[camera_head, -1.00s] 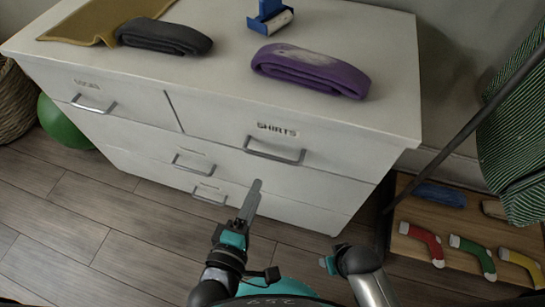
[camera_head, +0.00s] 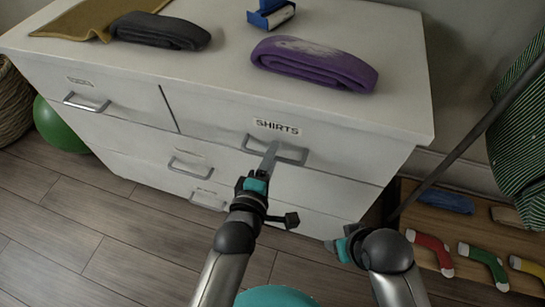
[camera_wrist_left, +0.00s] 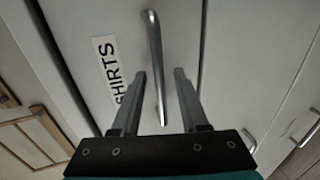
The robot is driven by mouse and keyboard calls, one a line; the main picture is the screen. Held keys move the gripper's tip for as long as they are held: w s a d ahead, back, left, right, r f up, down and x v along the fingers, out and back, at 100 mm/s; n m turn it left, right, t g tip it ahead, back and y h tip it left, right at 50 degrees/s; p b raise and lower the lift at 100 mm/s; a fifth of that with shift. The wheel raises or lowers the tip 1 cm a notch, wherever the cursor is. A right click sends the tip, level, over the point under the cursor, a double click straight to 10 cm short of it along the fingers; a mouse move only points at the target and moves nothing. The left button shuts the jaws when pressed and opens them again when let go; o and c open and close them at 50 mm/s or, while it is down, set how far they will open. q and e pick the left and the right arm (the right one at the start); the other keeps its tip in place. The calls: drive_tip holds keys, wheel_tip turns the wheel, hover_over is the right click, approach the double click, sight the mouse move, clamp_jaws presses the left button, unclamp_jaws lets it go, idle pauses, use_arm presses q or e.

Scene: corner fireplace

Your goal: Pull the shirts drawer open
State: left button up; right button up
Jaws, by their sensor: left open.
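The shirts drawer (camera_head: 345,165) is the upper right drawer of the white dresser, and its front looks flush with the dresser. It carries a SHIRTS label (camera_head: 278,127) and a metal bar handle (camera_head: 294,153) below it. My left gripper (camera_head: 269,158) is at the handle and covers part of it. In the left wrist view the open fingers (camera_wrist_left: 160,74) lie on either side of the handle (camera_wrist_left: 155,45), with a gap to each finger. My right gripper (camera_head: 338,248) is low and right of the left arm, away from the drawer; its fingers are hard to make out.
On the dresser top lie a purple folded cloth (camera_head: 315,64), a dark folded cloth (camera_head: 160,31) and a blue object (camera_head: 271,13). A dark pole and a low wooden board (camera_head: 415,222) with socks stand at the right. A green ball (camera_head: 60,125) is at the left.

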use_arm(q)
drive_tip(key=shift+w, duration=0.2)
clamp_jaws()
idle(0.4)
idle(1.1)
